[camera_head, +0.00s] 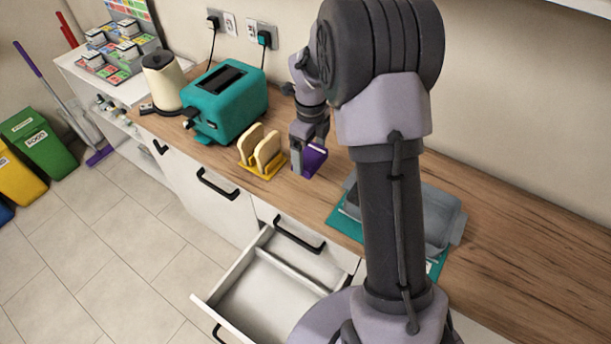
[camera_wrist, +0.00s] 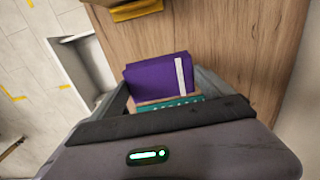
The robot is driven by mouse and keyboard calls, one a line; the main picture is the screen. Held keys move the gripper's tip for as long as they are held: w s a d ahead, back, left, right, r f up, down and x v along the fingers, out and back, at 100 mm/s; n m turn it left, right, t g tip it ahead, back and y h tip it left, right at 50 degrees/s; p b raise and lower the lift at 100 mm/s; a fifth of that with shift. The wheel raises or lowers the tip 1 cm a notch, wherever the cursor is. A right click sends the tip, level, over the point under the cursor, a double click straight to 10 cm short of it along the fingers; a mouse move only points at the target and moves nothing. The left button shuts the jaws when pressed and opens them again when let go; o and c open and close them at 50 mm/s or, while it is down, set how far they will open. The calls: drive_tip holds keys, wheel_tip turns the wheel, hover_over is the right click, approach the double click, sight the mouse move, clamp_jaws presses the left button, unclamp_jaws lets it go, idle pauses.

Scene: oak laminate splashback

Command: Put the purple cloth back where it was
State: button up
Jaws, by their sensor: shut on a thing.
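The purple cloth (camera_head: 314,158) is at my gripper (camera_head: 309,146) over the wooden counter, just right of the toast rack. In the wrist view the cloth (camera_wrist: 156,76) looks like a folded block with a pale stripe near its right end. My gripper (camera_wrist: 163,98) is shut on it, with the cloth reaching out beyond the fingers. A teal and brown edge shows just below the cloth; I cannot tell what it is. Whether the cloth touches the counter is unclear.
A yellow toast rack (camera_head: 262,170) with bread stands close left, before a teal toaster (camera_head: 228,98) and a kettle (camera_head: 163,80). A grey tray (camera_head: 440,215) on a teal mat (camera_head: 338,220) lies right, partly behind my arm. An open drawer (camera_head: 262,285) juts out below; its visible part looks empty.

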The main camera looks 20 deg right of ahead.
sight(310, 156)
wheel_tip(310, 156, down, 8)
drive_tip(key=shift+r+b, duration=0.1)
drive_tip(key=shift+b, duration=1)
drive_tip(key=o, duration=0.9)
wheel_tip(310, 156, up, 12)
drive_tip(key=p, duration=0.4)
drive_tip(key=shift+s+r, duration=0.1)
drive_tip(key=s+a+r+n+t, duration=0.2)
drive_tip(key=s+a+r+n, duration=0.3)
drive_tip(key=s+r+n, duration=0.25)
drive_tip(key=s+a+r+n+t, duration=0.2)
drive_tip(key=s+a+r+n, duration=0.2)
drive_tip(key=s+r+n, duration=0.3)
drive_tip(key=s+a+n, duration=0.1)
drive_tip(key=s+n, duration=0.2)
drive_tip(key=s+a+r+n+t+y, duration=0.1)
drive_tip(key=s+a+n, duration=0.1)
drive_tip(key=s+n, duration=0.2)
drive_tip(key=s+a+n+y, duration=0.1)
drive_tip(key=s+a+n, duration=0.1)
drive_tip(key=s+n, duration=0.1)
drive_tip(key=shift+s+r+t, duration=0.25)
drive_tip(key=shift+s+t, duration=0.1)
drive_tip(key=shift+t, duration=0.05)
